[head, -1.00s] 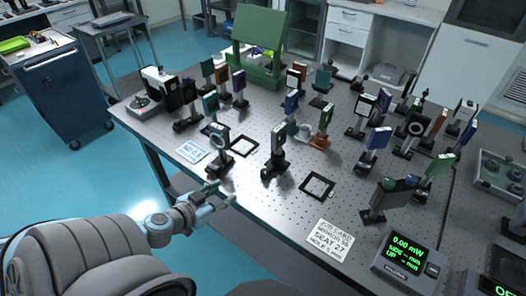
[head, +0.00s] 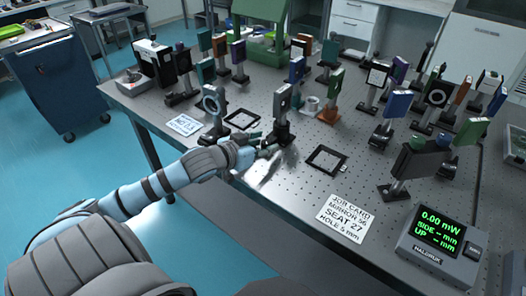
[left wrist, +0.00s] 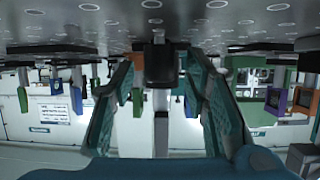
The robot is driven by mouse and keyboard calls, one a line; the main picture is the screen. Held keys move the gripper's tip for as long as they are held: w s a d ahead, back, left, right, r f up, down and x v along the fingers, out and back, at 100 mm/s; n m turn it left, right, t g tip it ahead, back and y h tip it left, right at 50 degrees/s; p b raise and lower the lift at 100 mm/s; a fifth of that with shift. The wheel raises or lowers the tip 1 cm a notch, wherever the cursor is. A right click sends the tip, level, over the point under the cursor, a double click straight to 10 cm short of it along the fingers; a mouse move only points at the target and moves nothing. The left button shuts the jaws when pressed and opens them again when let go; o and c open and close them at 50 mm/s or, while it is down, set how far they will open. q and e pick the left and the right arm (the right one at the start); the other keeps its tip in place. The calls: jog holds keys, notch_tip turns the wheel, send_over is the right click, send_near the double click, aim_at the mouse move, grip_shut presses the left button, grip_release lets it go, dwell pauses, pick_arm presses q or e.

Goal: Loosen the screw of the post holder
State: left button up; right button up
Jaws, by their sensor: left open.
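A post holder (head: 281,133) stands upright near the front edge of the table, with a dark square-framed optic (head: 283,101) on its post. My left gripper (head: 266,143) is open just left of the holder's lower part, fingers pointing at it. In the left wrist view, which shows the table upside down, the dark holder (left wrist: 161,66) sits centred between the spread fingers of my left gripper (left wrist: 160,84). I cannot tell whether they touch it. The screw is too small to make out clearly. My right gripper is not in view.
The perforated table (head: 290,178) has several mounted optics behind and to the right. A ring mount (head: 212,106) stands left of my gripper.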

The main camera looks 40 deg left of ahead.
pick_arm(q)
grip_shut()
jog(key=shift+f+m+h, duration=0.1)
jog(key=shift+m+h, duration=0.3)
jog(key=shift+h, duration=0.1)
jog(key=shift+m+h, duration=0.3)
grip_release()
